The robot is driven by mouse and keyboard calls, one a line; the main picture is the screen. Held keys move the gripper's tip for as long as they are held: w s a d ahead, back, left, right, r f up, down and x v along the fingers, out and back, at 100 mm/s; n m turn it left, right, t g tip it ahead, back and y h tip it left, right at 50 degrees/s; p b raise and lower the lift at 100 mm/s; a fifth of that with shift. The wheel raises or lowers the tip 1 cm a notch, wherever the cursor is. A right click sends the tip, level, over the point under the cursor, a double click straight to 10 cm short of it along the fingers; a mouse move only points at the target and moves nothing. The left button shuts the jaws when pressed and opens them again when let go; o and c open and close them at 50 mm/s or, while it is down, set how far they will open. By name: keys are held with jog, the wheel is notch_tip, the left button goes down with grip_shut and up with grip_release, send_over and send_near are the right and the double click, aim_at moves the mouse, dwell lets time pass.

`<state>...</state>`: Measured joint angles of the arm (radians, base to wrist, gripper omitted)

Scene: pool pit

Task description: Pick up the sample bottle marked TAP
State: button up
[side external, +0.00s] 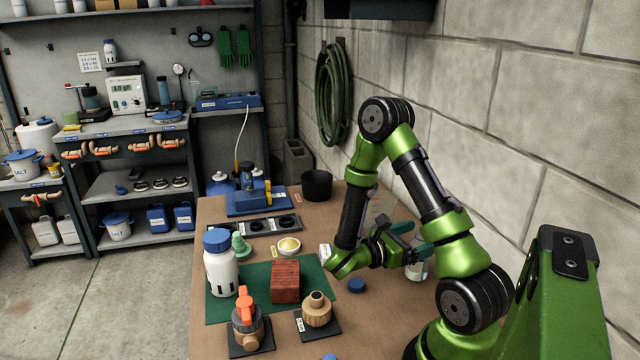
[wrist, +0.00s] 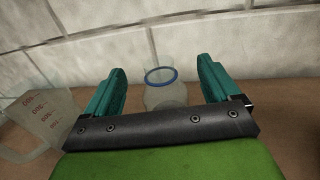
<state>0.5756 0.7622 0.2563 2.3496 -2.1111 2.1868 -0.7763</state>
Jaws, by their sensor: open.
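No TAP marking is readable in either view. A clear round jar with a blue rim (wrist: 166,95) stands beyond my gripper (wrist: 162,72) in the wrist view, in the gap between the two teal fingers. The fingers are open, one on each side, and do not visibly touch it. In the side view, a clear vessel (side external: 417,270) stands on the table just below my gripper (side external: 415,238), partly hidden by the arm. A white bottle with a blue cap (side external: 221,268) stands upright on the green mat, well left of my gripper.
A clear measuring jug with red marks (wrist: 38,120) stands left of the fingers in the wrist view. A blue cap (side external: 356,286), a reddish block (side external: 285,282), valve fittings (side external: 247,325) and a black pot (side external: 317,184) share the table. A block wall (side external: 500,130) rises close behind.

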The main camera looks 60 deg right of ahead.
jog(key=shift+f, duration=0.75)
notch_tip(320, 180, down, 5)
jog(key=shift+s+r, duration=0.1)
jog(key=shift+r, duration=0.05)
jog(key=shift+s+d+r, duration=0.15)
jog(key=shift+s+d, duration=0.25)
jog(key=shift+d, duration=0.15)
jog(key=shift+x, duration=0.75)
jog(key=c, duration=1.1)
jog(key=shift+c, duration=0.2)
jog(key=shift+r, duration=0.25)
